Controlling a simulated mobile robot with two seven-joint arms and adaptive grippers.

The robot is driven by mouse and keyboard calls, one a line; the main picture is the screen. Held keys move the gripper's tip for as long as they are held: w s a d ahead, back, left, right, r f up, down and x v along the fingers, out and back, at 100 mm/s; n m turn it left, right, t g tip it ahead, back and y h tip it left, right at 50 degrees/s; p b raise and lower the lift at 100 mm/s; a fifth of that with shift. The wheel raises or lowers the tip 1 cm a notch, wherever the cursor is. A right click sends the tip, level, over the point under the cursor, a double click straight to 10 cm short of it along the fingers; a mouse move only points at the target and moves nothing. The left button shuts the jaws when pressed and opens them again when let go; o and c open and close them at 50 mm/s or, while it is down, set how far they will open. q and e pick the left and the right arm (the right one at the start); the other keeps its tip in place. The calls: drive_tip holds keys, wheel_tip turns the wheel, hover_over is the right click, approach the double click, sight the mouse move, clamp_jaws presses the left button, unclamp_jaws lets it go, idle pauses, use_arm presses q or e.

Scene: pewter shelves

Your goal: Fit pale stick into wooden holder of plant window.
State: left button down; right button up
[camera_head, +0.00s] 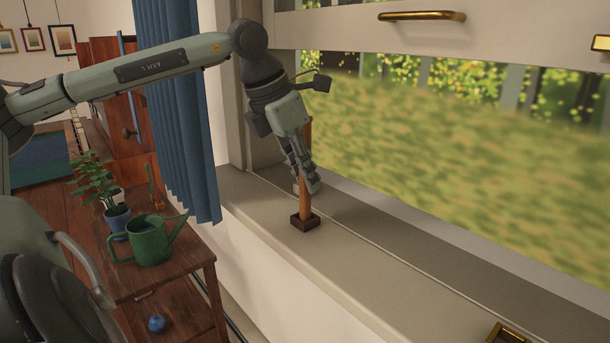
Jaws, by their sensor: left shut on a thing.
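The stick (305,210), a light orange-brown wooden rod, stands nearly upright over the window sill. My left gripper (309,186) reaches down from above and is shut on the stick. Part of the stick's middle is hidden by the fingers, and its upper part shows behind them. The wooden holder (304,225) is a small dark brown square block on the sill. The stick's lower end meets the holder's top opening; how deep it sits inside cannot be told. My right gripper is not in view.
The raised window sash (340,27) with a brass handle (421,16) hangs above. A blue curtain (180,110) is left of my gripper. A green watering can (151,240) and potted plant (117,217) stand on a wooden table. The sill (385,282) right of the holder is clear up to a brass fitting (508,334).

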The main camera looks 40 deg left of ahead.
use_arm(q)
drive_tip(key=shift+f, duration=0.1)
drive_tip(key=c, duration=1.4)
unclamp_jaws()
drive_tip(key=shift+c, duration=0.2)
drive_tip(key=v, duration=1.2)
drive_tip(key=shift+s, duration=0.15)
